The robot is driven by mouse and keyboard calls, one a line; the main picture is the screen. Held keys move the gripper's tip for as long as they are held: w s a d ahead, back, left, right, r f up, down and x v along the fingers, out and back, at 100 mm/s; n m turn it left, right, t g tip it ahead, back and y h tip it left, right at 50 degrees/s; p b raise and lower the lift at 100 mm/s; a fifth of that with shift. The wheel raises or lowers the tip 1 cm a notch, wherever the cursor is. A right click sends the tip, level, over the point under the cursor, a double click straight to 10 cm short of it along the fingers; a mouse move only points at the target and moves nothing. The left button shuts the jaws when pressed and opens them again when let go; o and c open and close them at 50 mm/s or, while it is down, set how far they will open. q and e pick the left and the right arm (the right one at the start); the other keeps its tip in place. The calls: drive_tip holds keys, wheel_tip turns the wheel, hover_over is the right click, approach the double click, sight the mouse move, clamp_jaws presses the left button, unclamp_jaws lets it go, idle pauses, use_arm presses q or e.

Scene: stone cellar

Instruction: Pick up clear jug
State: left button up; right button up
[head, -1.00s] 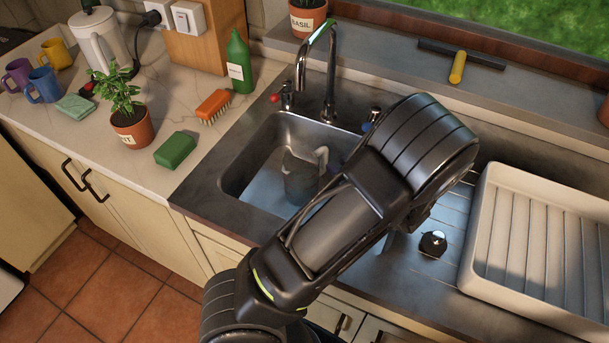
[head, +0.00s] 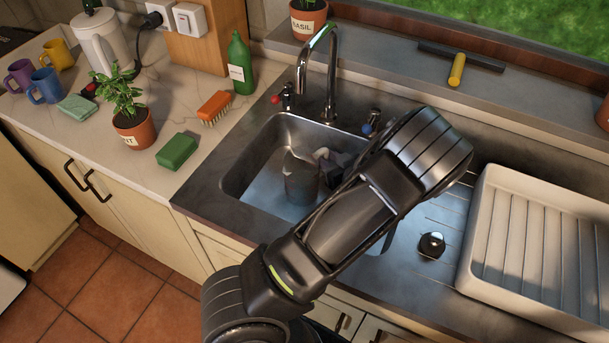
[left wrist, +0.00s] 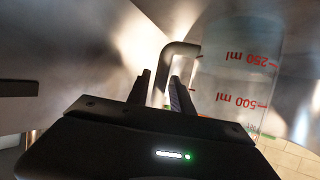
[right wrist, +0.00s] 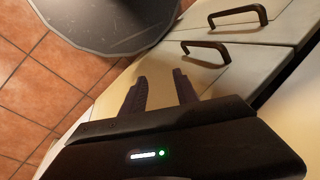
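The clear jug (head: 301,180) stands in the sink basin, at its middle in the head view. In the left wrist view the jug (left wrist: 235,85) shows red 250 ml and 500 ml marks, upside down in the picture. My left gripper (head: 328,158) is in the sink at the jug's handle side, partly hidden by my forearm. In the left wrist view its fingers (left wrist: 160,80) are apart, with the grey handle between their tips; contact cannot be told. My right gripper (right wrist: 160,88) is open and empty, in front of the cupboard doors.
The metal sink (head: 262,150) has walls close around the jug. The tap (head: 331,80) rises behind it. A white dish rack (head: 530,250) and a dark plug (head: 432,245) lie to the right. A green sponge (head: 176,151) and an orange brush (head: 214,106) lie left.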

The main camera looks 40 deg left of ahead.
use_arm(q)
drive_tip(key=shift+c, duration=0.6)
clamp_jaws()
drive_tip(key=shift+a, duration=0.1)
idle(1.1)
